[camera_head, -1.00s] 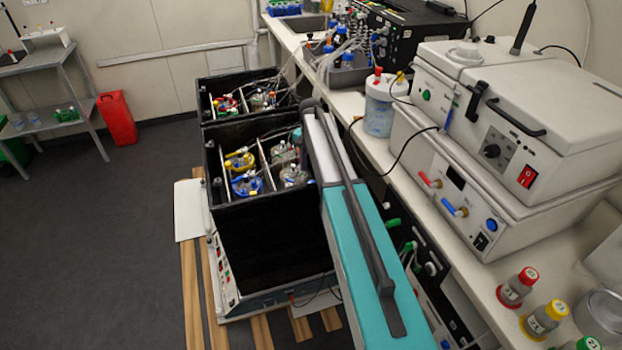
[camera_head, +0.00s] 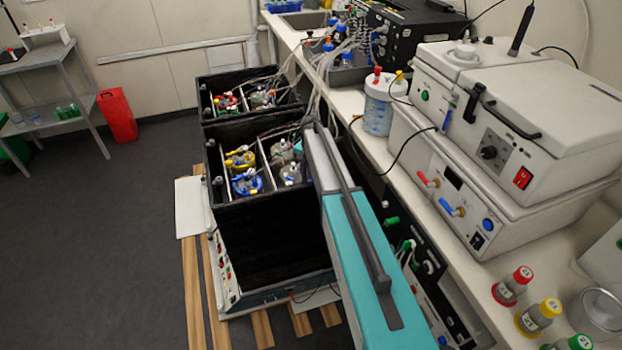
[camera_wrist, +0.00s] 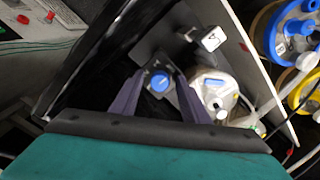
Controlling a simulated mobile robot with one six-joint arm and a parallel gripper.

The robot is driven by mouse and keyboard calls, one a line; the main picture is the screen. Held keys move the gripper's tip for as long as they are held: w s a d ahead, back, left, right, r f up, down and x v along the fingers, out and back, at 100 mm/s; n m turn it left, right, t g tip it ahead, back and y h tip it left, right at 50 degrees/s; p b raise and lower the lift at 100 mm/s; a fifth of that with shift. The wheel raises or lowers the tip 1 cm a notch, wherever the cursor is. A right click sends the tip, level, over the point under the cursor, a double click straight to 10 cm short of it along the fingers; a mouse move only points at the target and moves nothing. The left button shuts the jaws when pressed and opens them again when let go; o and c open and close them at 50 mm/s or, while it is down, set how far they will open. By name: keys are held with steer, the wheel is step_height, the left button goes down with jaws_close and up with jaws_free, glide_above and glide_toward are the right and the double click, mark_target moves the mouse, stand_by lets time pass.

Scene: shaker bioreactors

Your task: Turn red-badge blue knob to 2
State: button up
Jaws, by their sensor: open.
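In the wrist view, a round blue knob (camera_wrist: 160,82) lies between the fingertips of my open gripper (camera_wrist: 159,75). The two dark fingers stand on either side of it. I cannot tell whether they touch it. No red badge or number scale can be made out by this knob. In the head view my arm reaches over the near black shaker box (camera_head: 270,235). My fingers and this knob cannot be made out there.
In the wrist view, a white-lidded vessel (camera_wrist: 218,97) stands close to the right finger and a pale metal block (camera_wrist: 213,40) is above it. A blue-ringed vessel (camera_wrist: 270,38) is beyond a thin partition. Tubes run nearby. The bench with a white water bath (camera_head: 450,190) is on the right.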

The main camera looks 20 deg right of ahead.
jaws_close()
steer(key=shift+n+b, duration=0.4)
steer(key=shift+n, duration=0.1)
steer(key=n+b, duration=0.2)
steer(key=n, duration=0.1)
steer(key=shift+f, duration=0.1)
steer(key=n+b, duration=0.3)
steer(key=n, duration=0.3)
steer(key=shift+d, duration=0.1)
steer(key=n+b, duration=0.1)
steer(key=n, duration=0.6)
steer(key=shift+b, duration=0.4)
steer(key=n+b, duration=0.1)
steer(key=n, duration=0.5)
steer(key=shift+n, duration=0.4)
